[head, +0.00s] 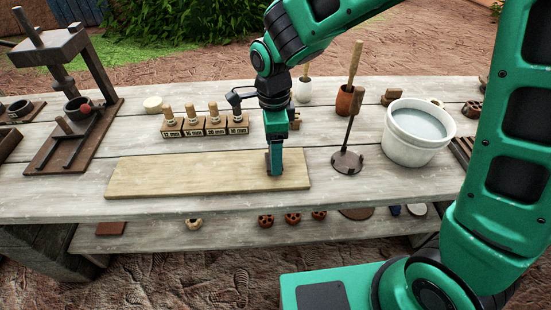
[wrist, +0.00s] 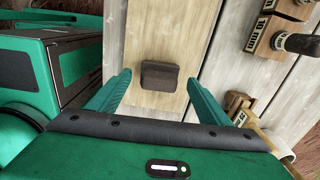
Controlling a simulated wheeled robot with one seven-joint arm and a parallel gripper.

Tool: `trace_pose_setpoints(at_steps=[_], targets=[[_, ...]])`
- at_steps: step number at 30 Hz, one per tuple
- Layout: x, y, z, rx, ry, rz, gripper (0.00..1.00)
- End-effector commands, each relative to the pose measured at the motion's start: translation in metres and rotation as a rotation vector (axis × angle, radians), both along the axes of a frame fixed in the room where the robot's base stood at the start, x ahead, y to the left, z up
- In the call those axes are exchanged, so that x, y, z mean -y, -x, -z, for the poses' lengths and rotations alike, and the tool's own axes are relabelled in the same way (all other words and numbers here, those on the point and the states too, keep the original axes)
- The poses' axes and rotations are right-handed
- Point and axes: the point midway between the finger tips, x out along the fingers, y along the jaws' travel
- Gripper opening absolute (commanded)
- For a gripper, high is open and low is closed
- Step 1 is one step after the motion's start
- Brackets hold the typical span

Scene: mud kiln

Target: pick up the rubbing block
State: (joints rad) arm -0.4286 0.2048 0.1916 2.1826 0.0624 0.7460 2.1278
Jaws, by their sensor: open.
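A small dark brown block, which looks like the rubbing block (wrist: 159,76), lies on the pale wooden board (head: 190,174). My gripper (head: 275,168) points down over the right part of this board. In the wrist view its two green fingers are apart, one on each side of the block, with a gap on both sides. Nothing is held. In the head view the block is mostly hidden by my gripper. I cannot tell how far the fingertips are above the board.
Several wooden-handled stamps (head: 204,125) stand behind the board. A tool with a round dark base (head: 347,162) stands right of it, then a white bucket of water (head: 418,132). A wooden press (head: 75,110) stands at left. The board's left part is clear.

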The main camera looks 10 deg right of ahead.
Motion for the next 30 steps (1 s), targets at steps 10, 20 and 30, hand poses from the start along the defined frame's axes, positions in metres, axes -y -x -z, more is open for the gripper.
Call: trace_pose_setpoints(at_steps=[10,20,30], targets=[[0.0,0.001,0.03,-0.001,0.001,0.0,0.72],[0.0,0.0,0.03,0.0,0.001,0.0,0.34],[0.0,0.0,0.029,0.0,0.0,0.0,0.24]])
